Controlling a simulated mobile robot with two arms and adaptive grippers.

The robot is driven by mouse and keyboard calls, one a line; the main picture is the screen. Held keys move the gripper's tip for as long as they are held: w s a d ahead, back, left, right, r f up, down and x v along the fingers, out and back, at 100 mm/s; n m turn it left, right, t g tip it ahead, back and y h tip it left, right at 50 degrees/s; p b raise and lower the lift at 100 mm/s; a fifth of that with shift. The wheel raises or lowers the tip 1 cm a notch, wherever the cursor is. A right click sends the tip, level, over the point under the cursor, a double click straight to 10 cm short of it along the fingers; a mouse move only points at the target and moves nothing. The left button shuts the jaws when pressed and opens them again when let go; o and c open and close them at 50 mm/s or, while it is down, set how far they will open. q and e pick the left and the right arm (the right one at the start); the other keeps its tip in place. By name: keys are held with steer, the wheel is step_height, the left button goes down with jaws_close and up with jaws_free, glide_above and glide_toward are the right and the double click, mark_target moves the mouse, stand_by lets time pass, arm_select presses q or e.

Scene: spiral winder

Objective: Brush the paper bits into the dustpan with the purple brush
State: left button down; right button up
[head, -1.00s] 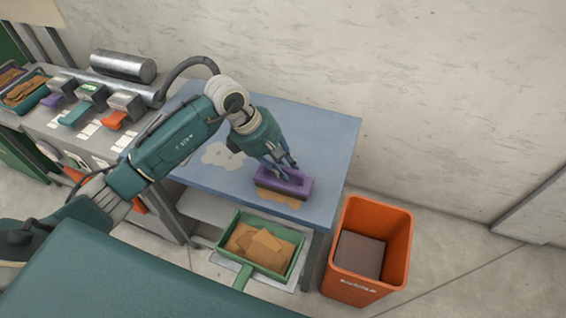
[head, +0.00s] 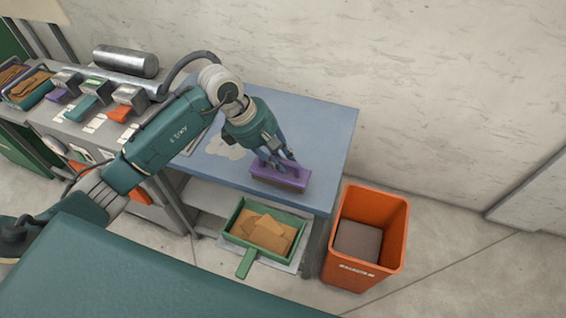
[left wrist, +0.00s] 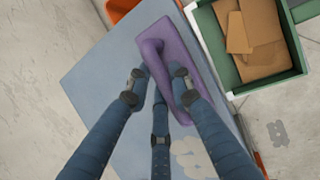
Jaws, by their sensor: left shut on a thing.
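My left gripper (head: 275,162) is shut on the purple brush (head: 284,180), which rests on the blue tabletop near its front edge. In the left wrist view the gripper's fingers (left wrist: 158,88) close around the handle of the purple brush (left wrist: 182,52). The green dustpan (head: 246,264) sits below the table's front edge, its handle toward me. Several brown paper bits (head: 265,233) lie in it, and they also show in the left wrist view (left wrist: 247,35). My right gripper is out of view.
An orange bin (head: 368,265) with a grey-brown block inside stands right of the blue table (head: 325,135). A grey bench (head: 60,115) with coloured levers and a metal roller (head: 125,61) is at the left. The tabletop right of the brush is clear.

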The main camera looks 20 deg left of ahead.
arm_select(q)
step_height(320, 180, up, 2)
steer(key=shift+a+r+p, duration=0.1)
steer(key=shift+a+p, duration=0.05)
steer(key=shift+p, duration=0.2)
steer(key=shift+s+r+p, duration=0.1)
steer(key=shift+r+p, duration=0.3)
steer(key=shift+r, duration=0.8)
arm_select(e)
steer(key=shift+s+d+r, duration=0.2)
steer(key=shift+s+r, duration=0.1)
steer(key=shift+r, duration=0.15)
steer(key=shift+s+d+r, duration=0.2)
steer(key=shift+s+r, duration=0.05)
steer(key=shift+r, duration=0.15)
